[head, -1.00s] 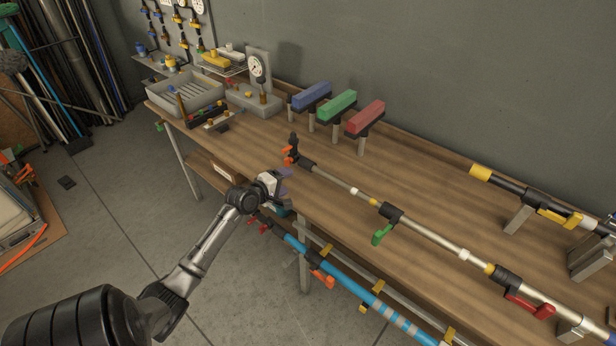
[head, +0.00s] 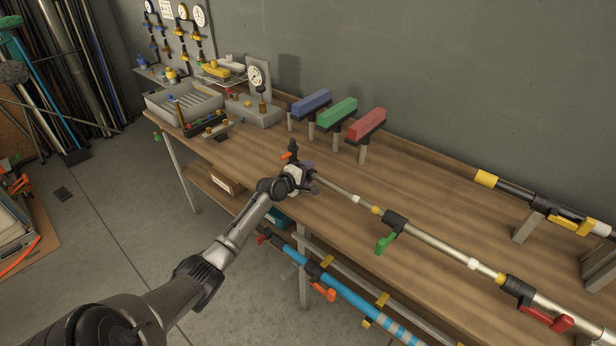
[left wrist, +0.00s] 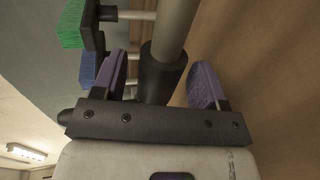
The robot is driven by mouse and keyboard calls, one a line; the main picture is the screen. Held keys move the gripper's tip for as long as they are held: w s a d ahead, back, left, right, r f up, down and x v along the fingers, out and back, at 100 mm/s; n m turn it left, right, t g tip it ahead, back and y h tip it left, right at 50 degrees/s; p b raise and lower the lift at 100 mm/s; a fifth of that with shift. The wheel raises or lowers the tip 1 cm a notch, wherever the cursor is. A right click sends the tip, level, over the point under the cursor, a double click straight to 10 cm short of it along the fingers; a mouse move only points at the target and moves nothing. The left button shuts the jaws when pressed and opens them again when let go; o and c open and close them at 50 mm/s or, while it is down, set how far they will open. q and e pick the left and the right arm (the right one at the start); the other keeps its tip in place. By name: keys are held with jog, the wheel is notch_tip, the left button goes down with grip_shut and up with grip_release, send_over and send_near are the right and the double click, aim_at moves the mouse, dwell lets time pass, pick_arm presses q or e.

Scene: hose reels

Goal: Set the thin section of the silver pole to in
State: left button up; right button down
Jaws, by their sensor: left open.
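The silver pole (head: 438,244) runs along the workbench from the middle to the lower right. Its thin section (head: 334,187) is at the far left end, past a yellow ring and a black clamp with a green lever (head: 386,243). My left gripper (head: 308,172) is at the thin section's end and hides part of it. In the left wrist view, its open purple-padded fingers (left wrist: 163,68) stand either side of a black collar (left wrist: 162,73) on the silver tube (left wrist: 174,25). Gaps show beside the collar. My right gripper is not in view.
A black clamp with a red lever (head: 546,319) sits farther along the pole. Blue, green and red brush-like blocks (head: 367,124) stand on posts behind. A blue pole (head: 352,296) hangs below the bench front. A yellow-and-black pole (head: 512,189) lies at the back right.

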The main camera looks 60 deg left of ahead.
pick_arm(q)
jog(key=shift+w+a+f, duration=0.1)
jog(key=shift+w+a, duration=0.05)
jog(key=shift+w, duration=0.3)
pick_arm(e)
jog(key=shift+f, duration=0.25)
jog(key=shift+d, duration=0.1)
